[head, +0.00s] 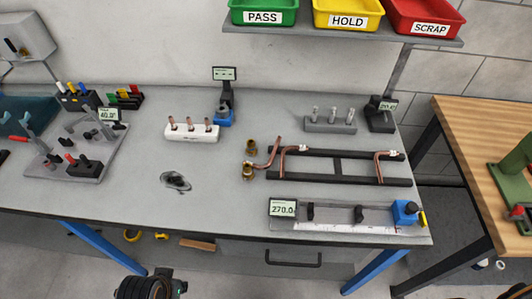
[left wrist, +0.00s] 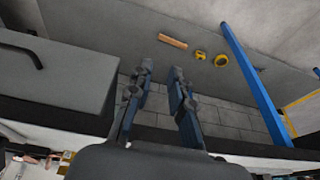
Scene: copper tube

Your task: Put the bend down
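Bent copper tubing (head: 287,160) lies at the left end of a black two-rail rack (head: 340,182) on the bench. Its left end reaches past the rack, between two brass fittings (head: 247,174). Another copper bend (head: 379,165) crosses the right end of the rack. I cannot tell which piece the task means. My left gripper (left wrist: 162,68) is open and empty in the left wrist view, in front of the bench, with floor visible between its fingers. Copper (left wrist: 32,158) and a brass part (left wrist: 66,158) show at that view's lower left. My right gripper is out of view.
On the grey bench (head: 120,190) stand a white block with copper pieces (head: 192,136), a measuring rail reading 270.0 (head: 340,216) and a clamp fixture (head: 75,150). PASS, HOLD and SCRAP bins (head: 346,14) sit on a shelf above. The front-left bench top is mostly clear.

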